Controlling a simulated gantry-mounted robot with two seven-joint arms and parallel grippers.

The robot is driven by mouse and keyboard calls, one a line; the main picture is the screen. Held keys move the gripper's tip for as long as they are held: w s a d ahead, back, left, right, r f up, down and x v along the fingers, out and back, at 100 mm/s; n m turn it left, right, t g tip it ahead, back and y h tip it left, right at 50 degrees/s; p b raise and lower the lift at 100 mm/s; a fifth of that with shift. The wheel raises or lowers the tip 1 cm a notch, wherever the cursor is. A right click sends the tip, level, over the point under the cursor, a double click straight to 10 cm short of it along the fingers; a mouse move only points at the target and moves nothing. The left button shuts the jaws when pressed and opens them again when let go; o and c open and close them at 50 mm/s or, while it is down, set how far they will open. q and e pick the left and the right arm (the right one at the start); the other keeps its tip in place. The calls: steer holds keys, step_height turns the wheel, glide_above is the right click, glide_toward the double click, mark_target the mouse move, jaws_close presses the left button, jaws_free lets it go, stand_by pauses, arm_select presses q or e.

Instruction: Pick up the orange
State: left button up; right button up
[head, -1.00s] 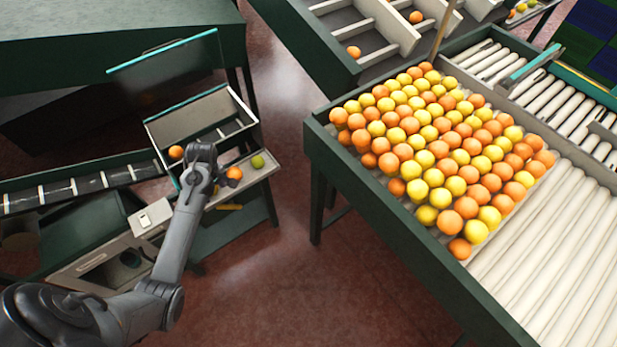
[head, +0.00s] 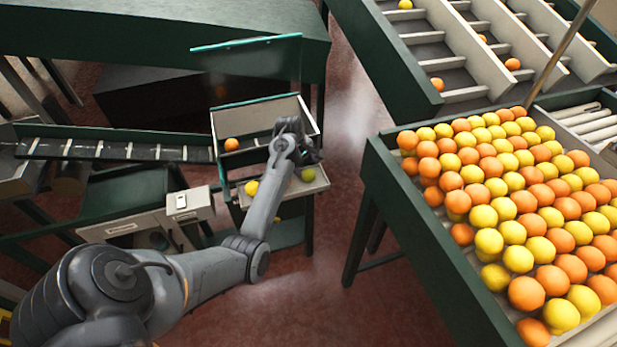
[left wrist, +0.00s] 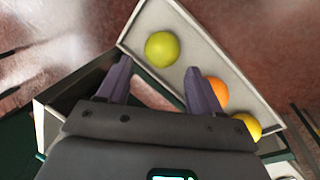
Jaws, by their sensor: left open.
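In the left wrist view, an orange (left wrist: 215,93) lies on a pale tray (left wrist: 228,72), partly hidden behind my right-hand finger. A yellow-green fruit (left wrist: 162,49) lies ahead of the gap between my fingers, and a yellow fruit (left wrist: 247,125) lies beyond the orange at lower right. My left gripper (left wrist: 158,66) is open and empty above the tray. In the head view, my left gripper (head: 308,154) is over the tray beside the green fruit (head: 308,174). My arm hides the tray's orange there. Another orange (head: 231,144) sits in the upper bin. My right gripper is not in view.
A green-framed table (head: 412,220) full of oranges and yellow fruit stands at right. A divided sorting bin (head: 395,62) is behind it. A raised panel (head: 247,60) stands behind the small bin. Open floor (head: 325,260) lies between the stand and table.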

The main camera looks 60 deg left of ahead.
mark_target(307, 172)
arm_select(q)
steer(key=shift+b+x, duration=0.5)
steer(key=shift+x, duration=2.3)
steer(key=shift+d, duration=0.1)
steer(key=c, duration=0.8)
steer(key=shift+r, duration=0.1)
